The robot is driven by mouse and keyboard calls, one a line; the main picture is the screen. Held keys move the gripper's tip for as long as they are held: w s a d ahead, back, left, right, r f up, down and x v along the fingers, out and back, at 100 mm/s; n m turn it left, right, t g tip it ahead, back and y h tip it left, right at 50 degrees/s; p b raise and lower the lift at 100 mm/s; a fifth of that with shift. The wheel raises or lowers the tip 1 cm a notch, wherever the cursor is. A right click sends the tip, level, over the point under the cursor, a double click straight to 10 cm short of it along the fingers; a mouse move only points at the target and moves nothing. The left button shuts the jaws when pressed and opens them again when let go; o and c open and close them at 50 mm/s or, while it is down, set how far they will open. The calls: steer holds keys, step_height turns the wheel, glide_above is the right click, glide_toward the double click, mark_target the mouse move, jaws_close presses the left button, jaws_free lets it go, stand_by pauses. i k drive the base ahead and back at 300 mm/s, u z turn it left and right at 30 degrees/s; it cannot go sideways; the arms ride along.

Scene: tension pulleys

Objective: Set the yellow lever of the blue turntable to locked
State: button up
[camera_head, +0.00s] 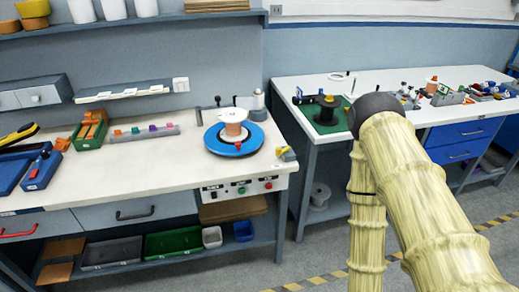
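The blue turntable (217,147) sits near the right end of the left workbench. A white spool with copper-coloured winding (232,127) stands upright on its middle. A small yellow lever (287,156) is at the bench edge, just right of the turntable, beside a small grey part. It is too small to tell whether it is locked. My arm fills the right side of the view, with its dark elbow in front of the right bench. My gripper is out of view.
The left workbench (130,178) holds a green bin (88,136) and a rail of coloured pieces (145,132). A control panel (240,190) is on its front. A second bench (375,82) stands right, past a narrow gap. The floor has yellow-black striping (318,280).

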mark_target(279, 151)
steer(key=u, duration=1.55)
steer(key=i, duration=0.9)
steer(key=z, duration=1.3)
